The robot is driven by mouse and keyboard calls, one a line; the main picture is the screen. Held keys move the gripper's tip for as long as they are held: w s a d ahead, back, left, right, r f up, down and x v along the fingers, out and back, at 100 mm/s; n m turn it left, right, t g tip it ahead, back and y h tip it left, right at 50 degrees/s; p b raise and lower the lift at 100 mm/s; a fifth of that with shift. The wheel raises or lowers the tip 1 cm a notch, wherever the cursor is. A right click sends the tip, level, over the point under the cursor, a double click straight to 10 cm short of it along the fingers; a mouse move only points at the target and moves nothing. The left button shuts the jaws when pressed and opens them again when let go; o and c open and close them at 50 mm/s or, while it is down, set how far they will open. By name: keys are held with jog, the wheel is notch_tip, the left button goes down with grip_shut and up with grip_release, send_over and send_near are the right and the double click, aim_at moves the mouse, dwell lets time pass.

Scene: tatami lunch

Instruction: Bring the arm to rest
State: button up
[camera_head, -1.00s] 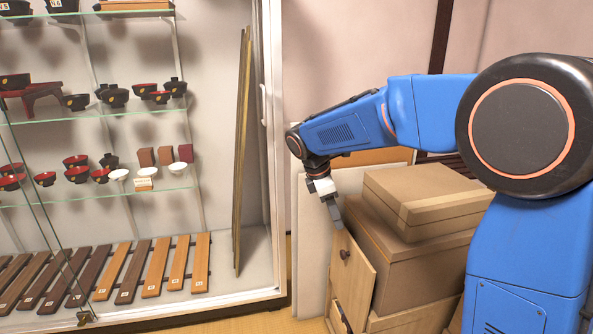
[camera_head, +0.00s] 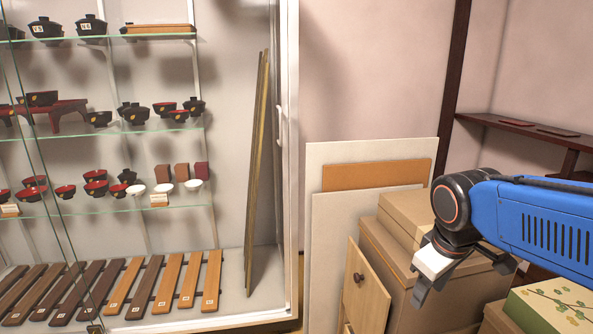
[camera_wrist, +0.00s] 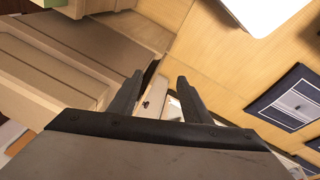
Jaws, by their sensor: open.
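My gripper (camera_head: 420,284) is at the right in the head view, in front of the stacked cardboard boxes (camera_head: 392,280). Its white and grey end hangs from the blue arm, which enters from the right edge. In the wrist view my gripper (camera_wrist: 157,98) shows two dark fingers spread apart with nothing between them. The boxes also show at the upper left of the wrist view (camera_wrist: 60,65).
A glass display cabinet (camera_head: 289,200) with bowls and boards fills the left. A small wooden drawer front (camera_head: 368,290) and leaning panels (camera_head: 330,228) stand beside the boxes. A dark wall shelf (camera_head: 500,122) is at right. A patterned box (camera_head: 555,312) sits lower right.

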jog(key=s+d+f+m+t, duration=0.1)
jog(key=s+f+m, duration=0.3)
jog(key=s, duration=0.6)
jog(key=shift+d+f+m+t+y, duration=0.2)
jog(key=shift+m+t+y, duration=0.15)
jog(key=shift+m, duration=0.65)
jog(key=shift+r, duration=0.1)
dwell(0.6)
